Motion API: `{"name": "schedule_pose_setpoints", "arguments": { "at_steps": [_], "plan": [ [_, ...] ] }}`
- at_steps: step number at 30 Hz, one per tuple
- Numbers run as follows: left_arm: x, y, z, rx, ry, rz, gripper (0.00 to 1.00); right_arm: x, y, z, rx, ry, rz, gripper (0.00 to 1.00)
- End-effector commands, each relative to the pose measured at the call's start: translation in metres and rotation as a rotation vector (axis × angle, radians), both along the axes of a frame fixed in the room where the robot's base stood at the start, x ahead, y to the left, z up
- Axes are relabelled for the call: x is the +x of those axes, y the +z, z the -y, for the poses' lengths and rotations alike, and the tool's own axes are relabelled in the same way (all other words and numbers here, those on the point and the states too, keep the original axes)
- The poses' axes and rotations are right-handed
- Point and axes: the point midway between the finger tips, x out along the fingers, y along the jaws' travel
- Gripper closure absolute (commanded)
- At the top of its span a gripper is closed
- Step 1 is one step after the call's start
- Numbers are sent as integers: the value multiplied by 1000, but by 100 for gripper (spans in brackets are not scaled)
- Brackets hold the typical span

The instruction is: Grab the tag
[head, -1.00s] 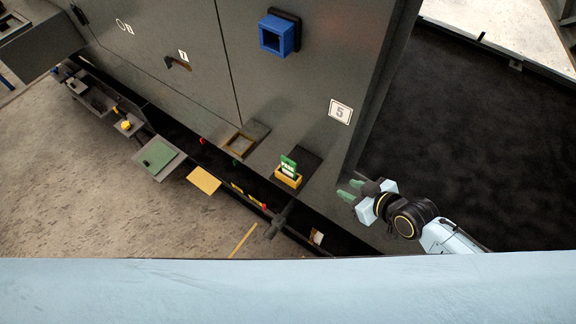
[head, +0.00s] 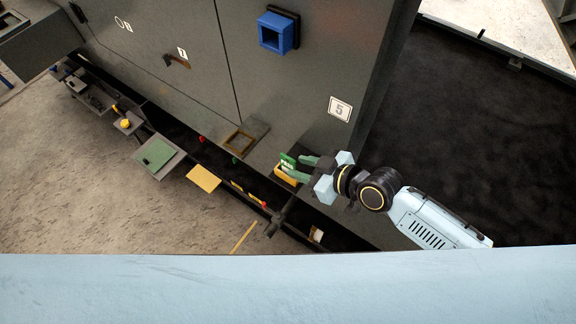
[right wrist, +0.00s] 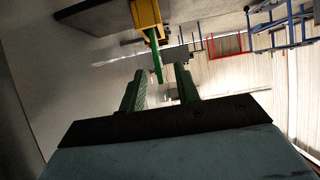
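The green tag (head: 287,160) with white lettering stands in a yellow holder (head: 285,177) on a small dark ledge of the grey enclosure. My right gripper (head: 300,168) is at the right of the tag, its green fingers pointing at it and partly covering the holder. In the right wrist view the gripper (right wrist: 161,78) is open. There the tag (right wrist: 156,58) is seen edge-on, sticking out of the yellow holder (right wrist: 146,17), its free end lined up with the gap between the fingertips. I cannot tell whether it reaches between them. My left gripper is not in view.
A blue square socket (head: 275,33) and a "5" label (head: 340,109) are on the enclosure wall. An empty tan frame (head: 240,141) sits left of the holder. A dark bar (head: 282,217) juts out below. Dark floor (head: 470,130) on the right is clear.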

Motion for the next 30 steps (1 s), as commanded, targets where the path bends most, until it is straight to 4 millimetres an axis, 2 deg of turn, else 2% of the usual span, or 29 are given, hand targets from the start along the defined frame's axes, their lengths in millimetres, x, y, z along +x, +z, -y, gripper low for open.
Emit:
{"name": "schedule_pose_setpoints", "arguments": {
  "at_steps": [10,20,27,30],
  "plan": [
    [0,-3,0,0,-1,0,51,25,-19,-32,2,-2,0,68],
    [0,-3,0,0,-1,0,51,28,-21,-36,0,-1,0,68],
    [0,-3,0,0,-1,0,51,28,-21,-36,0,-1,0,100],
    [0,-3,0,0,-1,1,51,28,-21,-36,0,-1,0,100]
  ]
}}
